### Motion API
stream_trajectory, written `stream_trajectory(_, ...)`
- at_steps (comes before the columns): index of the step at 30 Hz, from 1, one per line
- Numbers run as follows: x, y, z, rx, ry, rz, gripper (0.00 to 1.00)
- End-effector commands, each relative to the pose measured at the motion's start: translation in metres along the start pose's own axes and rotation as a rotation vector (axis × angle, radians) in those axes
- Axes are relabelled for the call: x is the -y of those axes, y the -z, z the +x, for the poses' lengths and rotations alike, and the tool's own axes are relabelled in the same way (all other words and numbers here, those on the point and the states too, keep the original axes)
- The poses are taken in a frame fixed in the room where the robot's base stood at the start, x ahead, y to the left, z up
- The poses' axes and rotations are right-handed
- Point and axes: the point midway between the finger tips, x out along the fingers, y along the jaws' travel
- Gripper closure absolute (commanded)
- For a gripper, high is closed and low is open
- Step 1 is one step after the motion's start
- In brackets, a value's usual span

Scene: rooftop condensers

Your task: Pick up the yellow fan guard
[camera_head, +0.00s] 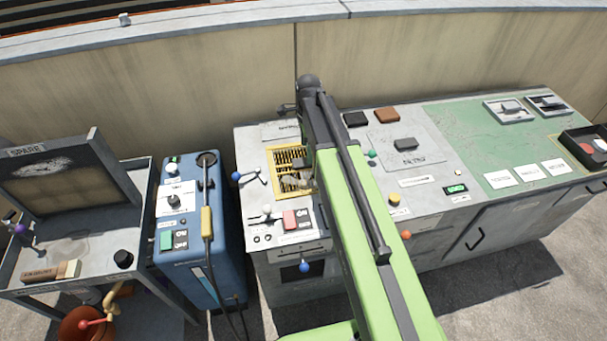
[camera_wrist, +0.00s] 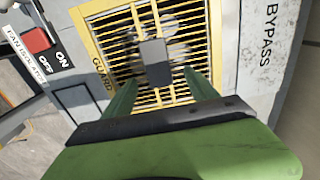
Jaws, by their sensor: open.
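The yellow fan guard (camera_head: 274,152) is a square yellow frame with slats, set in the top of the grey condenser cabinet. My arm covers its right side in the head view. In the wrist view the guard (camera_wrist: 113,45) fills the upper middle, with "GUARD" on its left edge. A dark grey block (camera_wrist: 154,52) stands at its middle, with blurred grey fan shapes around it. My gripper (camera_wrist: 160,80) is open, its two green fingers on either side of the block's lower end as seen. I cannot tell whether they touch it.
A red switch (camera_wrist: 37,40) marked ON/OFF is left of the guard, and a "BYPASS" label (camera_wrist: 268,35) is right. A blue-knobbed lever (camera_head: 243,176) is close to the guard's left. The blue unit (camera_head: 190,235) and spare stand (camera_head: 75,235) are further left; a green-topped counter (camera_head: 470,125) is right.

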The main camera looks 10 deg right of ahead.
Motion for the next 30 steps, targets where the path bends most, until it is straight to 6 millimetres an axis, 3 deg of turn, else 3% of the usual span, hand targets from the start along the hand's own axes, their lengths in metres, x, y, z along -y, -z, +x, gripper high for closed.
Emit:
stream_trajectory(5, -0.001, -0.003, 0.008, 0.0, 0.0, -0.001, 0.33)
stream_trajectory(13, -0.003, -0.011, 0.052, 0.0, 0.0, -0.001, 0.33)
stream_trajectory(21, -0.003, -0.011, 0.05, 0.0, 0.0, -0.002, 0.34)
stream_trajectory(30, -0.003, -0.012, 0.05, 0.0, 0.0, -0.002, 0.73)
